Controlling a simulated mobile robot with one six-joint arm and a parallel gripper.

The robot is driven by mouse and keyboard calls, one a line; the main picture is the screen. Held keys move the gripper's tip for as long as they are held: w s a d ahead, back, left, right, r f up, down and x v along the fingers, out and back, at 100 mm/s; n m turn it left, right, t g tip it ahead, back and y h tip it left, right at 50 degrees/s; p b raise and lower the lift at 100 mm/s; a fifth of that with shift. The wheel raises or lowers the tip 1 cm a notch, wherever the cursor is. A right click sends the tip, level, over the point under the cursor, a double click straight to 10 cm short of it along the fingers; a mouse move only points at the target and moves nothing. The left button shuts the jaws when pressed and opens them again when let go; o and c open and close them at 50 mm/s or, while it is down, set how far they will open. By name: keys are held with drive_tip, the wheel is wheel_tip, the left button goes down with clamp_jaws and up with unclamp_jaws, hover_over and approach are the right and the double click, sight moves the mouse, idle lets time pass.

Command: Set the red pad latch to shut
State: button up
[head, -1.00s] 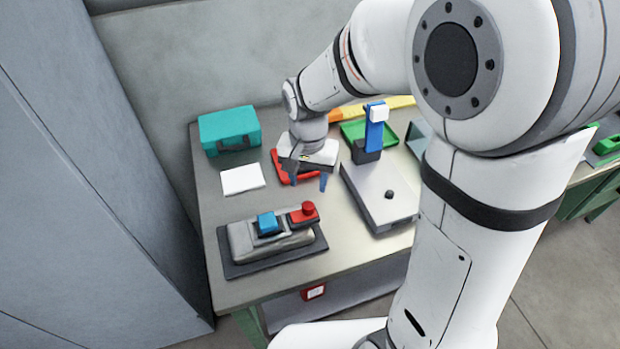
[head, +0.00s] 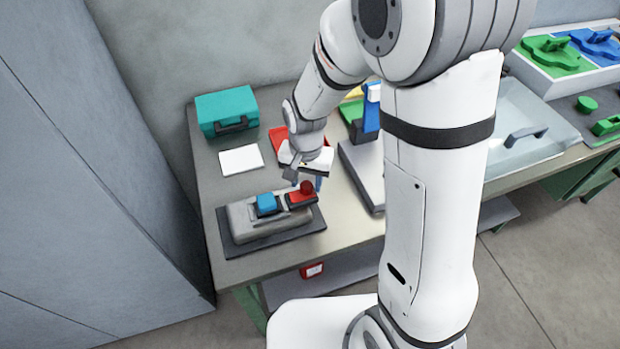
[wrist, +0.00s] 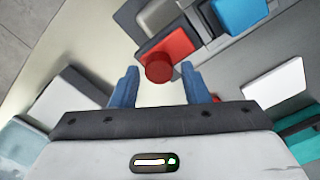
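The red pad latch is a red block with a round red knob (head: 306,187) at the right end of a grey labeller (head: 245,220) on a dark mat. A blue block (head: 266,204) sits to its left on the same body. In the wrist view the red latch (wrist: 172,45) and its knob lie just beyond the gap between my blue fingertips. My gripper (wrist: 164,75) is open, its fingers spread apart with nothing held. In the head view my gripper is above and behind the knob, partly hiding the area; contact cannot be told.
A teal case (head: 227,107) and a white sheet (head: 241,160) lie at the back left. A red tray (head: 278,145) is behind my gripper. A grey flat device (head: 362,178) with a blue post stands to the right, partly behind my arm.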

clamp_jaws()
